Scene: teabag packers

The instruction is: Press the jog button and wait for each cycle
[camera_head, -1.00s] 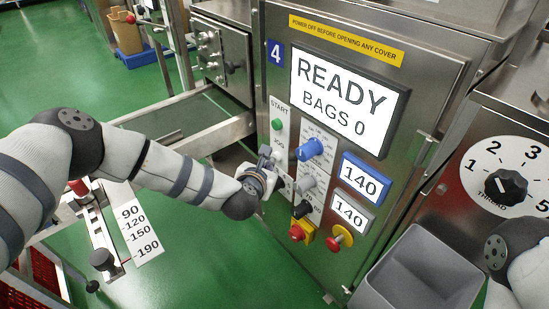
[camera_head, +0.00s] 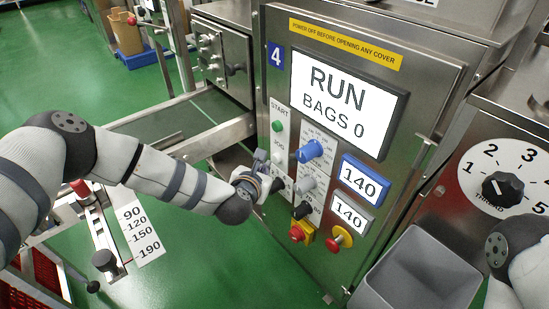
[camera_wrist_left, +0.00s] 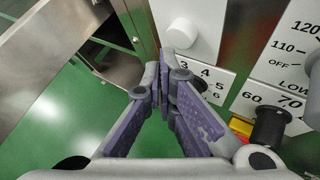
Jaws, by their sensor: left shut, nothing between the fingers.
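The packer's screen (camera_head: 343,100) reads "RUN" and "BAGS 0". On the white control strip below it, a green button (camera_head: 278,125) sits under "START", with the label "JOG" lower down. The pale jog button (camera_head: 277,158) is under that label, and its round white face (camera_wrist_left: 182,33) shows in the left wrist view. My left gripper (camera_head: 261,161) is shut and empty, just left of the jog button. In the left wrist view its fingertips (camera_wrist_left: 164,78) lie below the button, seemingly apart from it. My right gripper is out of view.
A blue knob (camera_head: 310,150), a grey knob (camera_head: 306,184), a black knob (camera_head: 302,210) and red buttons (camera_head: 341,236) crowd the panel near my gripper. A grey bin (camera_head: 420,270) stands at lower right. A metal rail (camera_head: 215,138) runs left of the panel.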

